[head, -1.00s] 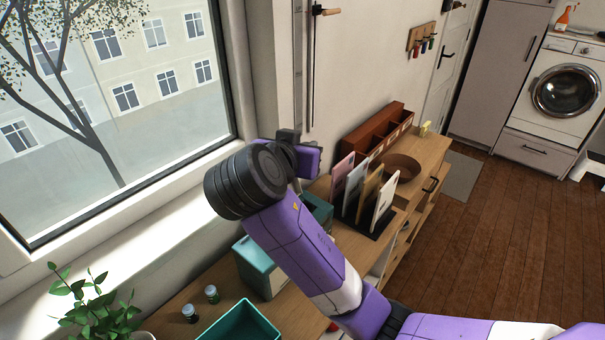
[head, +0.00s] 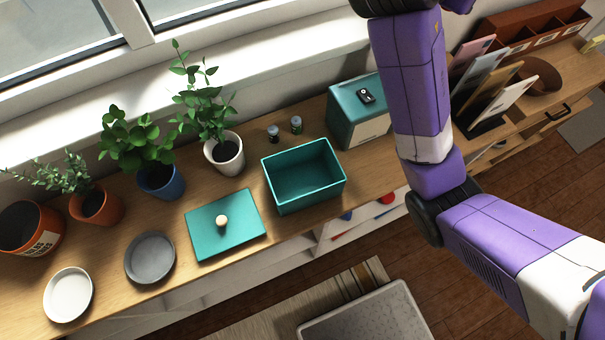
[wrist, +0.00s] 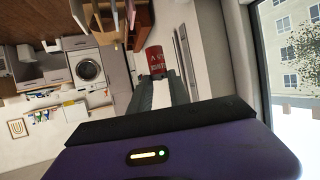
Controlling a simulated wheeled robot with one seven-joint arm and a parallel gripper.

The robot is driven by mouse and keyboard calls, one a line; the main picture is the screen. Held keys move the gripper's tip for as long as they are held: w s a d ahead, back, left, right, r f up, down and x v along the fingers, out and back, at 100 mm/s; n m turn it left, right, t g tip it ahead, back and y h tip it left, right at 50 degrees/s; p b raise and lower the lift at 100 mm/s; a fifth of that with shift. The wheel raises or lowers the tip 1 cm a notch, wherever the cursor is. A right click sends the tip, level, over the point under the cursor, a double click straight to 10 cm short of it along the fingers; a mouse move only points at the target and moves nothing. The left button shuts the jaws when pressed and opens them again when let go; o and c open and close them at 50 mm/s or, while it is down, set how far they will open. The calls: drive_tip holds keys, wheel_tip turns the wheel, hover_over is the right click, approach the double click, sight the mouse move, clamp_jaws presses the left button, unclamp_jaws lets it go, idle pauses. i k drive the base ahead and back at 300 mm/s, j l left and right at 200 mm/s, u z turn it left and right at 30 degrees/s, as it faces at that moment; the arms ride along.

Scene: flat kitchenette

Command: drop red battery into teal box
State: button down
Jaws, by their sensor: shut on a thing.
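The red battery (wrist: 155,60) is held between the fingertips of my gripper (wrist: 158,78) in the wrist view, with white lettering on its side. My gripper is shut on it, up in the air; in the head view the gripper is out of frame beyond the top edge. The teal box (head: 290,198) stands open on the wooden counter in the head view, and its inside looks empty. Its flat teal lid (head: 240,238) with a round pale knob lies on the counter to the left of the box.
Two small jars (head: 296,124) stand behind the box. A teal case (head: 345,112) with a dark object on top is to its right. A potted plant (head: 224,158) stands behind left. A grey dish (head: 150,258) and a white dish (head: 68,294) lie further left.

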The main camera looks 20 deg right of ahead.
sight(311, 180)
drive_tip(key=k, duration=1)
